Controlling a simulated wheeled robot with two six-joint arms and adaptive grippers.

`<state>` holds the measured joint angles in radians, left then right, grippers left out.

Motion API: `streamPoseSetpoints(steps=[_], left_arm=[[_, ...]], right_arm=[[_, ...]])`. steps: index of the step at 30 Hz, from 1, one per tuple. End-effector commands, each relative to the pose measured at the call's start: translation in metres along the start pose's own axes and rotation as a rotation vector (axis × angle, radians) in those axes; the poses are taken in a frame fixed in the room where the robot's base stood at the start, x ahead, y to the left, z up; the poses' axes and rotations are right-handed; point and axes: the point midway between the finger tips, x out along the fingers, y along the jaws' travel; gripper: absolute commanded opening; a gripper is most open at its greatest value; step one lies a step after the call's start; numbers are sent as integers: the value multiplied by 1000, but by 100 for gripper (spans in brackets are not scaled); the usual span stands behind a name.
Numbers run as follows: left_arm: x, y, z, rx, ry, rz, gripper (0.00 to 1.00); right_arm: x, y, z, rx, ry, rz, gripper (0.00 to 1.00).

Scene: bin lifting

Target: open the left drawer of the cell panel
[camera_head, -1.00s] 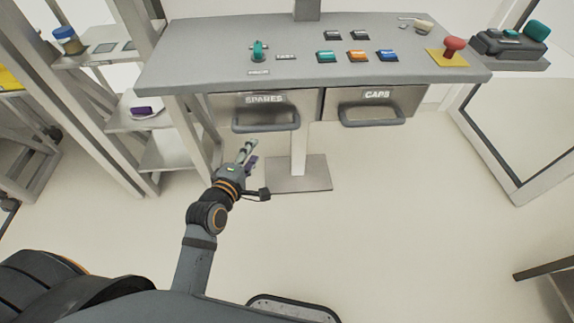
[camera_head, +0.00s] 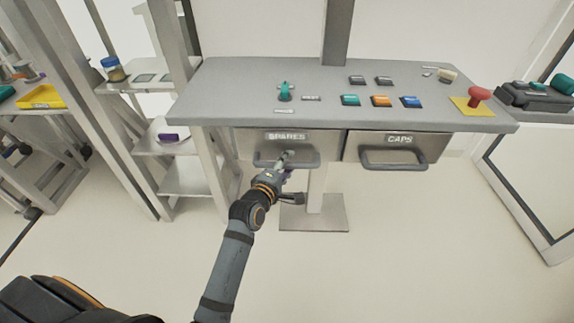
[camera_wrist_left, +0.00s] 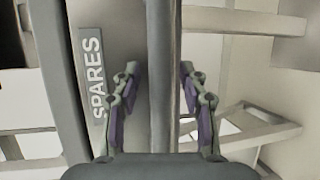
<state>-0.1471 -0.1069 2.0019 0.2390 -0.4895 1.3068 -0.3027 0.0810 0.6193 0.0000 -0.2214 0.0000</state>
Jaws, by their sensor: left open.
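The cell panel (camera_head: 240,90) is a grey table with two drawers under its top. The left drawer (camera_head: 250,140), labelled SPARES, has a dark bar handle (camera_head: 303,162) and sits shut. The label also shows in the left wrist view (camera_wrist_left: 90,75). My left gripper (camera_head: 287,165) is at the middle of that handle. In the left wrist view the handle bar (camera_wrist_left: 162,75) runs between the two open fingers (camera_wrist_left: 160,110), with a gap on each side. The right drawer (camera_head: 425,145), labelled CAPS, is shut. My right gripper is not in view.
A shelf rack (camera_head: 190,180) stands close on the left. The panel's base plate (camera_head: 312,222) is on the floor below. The floor in front is open.

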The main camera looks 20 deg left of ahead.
Motion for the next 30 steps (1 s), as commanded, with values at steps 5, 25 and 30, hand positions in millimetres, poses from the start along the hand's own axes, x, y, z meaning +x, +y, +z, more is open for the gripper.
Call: streamPoseSetpoints(steps=[5,25,30], left_arm=[[0,0,0,0,0,-1,43],[0,-1,0,1,0,-2,0],[-1,0,0,0,0,-5,0]], right_arm=[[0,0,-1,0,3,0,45],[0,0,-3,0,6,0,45],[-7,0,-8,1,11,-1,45]])
